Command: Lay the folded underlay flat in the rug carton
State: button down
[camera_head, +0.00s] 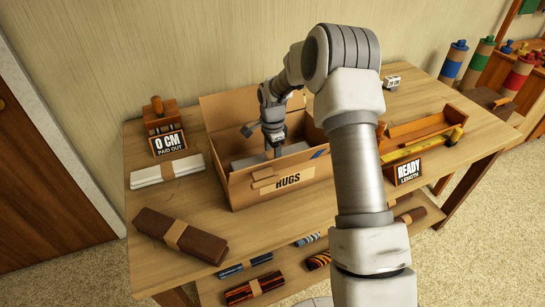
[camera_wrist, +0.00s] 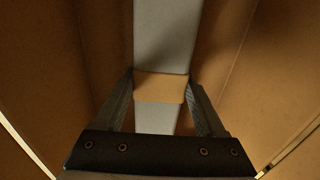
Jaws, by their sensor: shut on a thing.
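The open cardboard rug carton (camera_head: 240,192) stands on the table, its front label reading like "HUGS". The grey folded underlay (camera_head: 246,161) is inside the carton walls, lying lengthwise along it. In the wrist view the underlay (camera_wrist: 166,35) runs up the middle with a tan band (camera_wrist: 160,87) around it. My gripper (camera_head: 275,150) reaches down into the carton, shut on the underlay at the band. Its fingers (camera_wrist: 160,80) sit on both sides of the band. I cannot tell whether the underlay touches the carton floor; the front wall hides its lower part.
Patterned rolls (camera_head: 254,288) lie below.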

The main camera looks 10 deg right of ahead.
grip_release()
dwell(0.7)
notch_tip(320, 180, up, 18)
jog(key=p, duration=0.2)
jog(key=shift+f+p, duration=0.25)
jog(key=shift+p, duration=0.05)
dwell(0.7)
